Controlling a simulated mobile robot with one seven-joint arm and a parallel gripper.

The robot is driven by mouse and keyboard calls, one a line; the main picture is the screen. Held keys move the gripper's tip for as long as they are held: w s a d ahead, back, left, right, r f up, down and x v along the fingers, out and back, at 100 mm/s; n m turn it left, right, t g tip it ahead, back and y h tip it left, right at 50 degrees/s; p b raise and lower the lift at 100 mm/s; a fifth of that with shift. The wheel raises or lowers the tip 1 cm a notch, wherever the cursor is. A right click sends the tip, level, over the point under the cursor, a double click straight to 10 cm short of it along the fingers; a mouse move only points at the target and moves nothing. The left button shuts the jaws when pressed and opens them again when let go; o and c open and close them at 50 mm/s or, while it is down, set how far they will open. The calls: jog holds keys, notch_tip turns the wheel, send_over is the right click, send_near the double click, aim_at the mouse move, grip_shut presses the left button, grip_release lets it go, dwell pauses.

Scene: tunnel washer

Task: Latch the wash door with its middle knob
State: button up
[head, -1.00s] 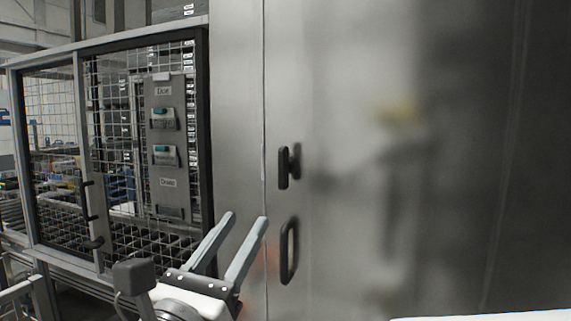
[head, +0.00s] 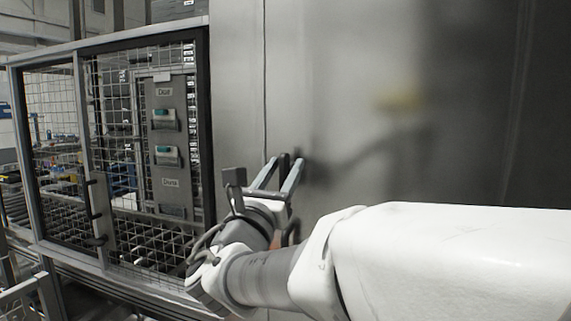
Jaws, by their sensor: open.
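The wash door (head: 345,60) is a tall, brushed-steel panel that looks shut, with a thin vertical seam at its left edge. Its black middle knob (head: 284,163) is upright near that seam. My gripper (head: 286,161) is open, with its two pale fingers reaching toward the door, one on each side of the knob as seen here. I cannot tell whether either finger touches it. The lower part of the knob is hidden by my gripper. The black loop handle below (head: 291,232) is mostly hidden behind my gripper and wrist.
A wire-mesh cabinet (head: 150,150) in a grey frame stands left of the door, with a labelled grey panel (head: 168,150) behind its mesh. A metal rail (head: 30,290) is at the lower left. My white arm fills the lower right. The upper door face is clear.

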jog(key=shift+w+r, duration=0.1)
jog(key=shift+w, duration=0.15)
grip_shut()
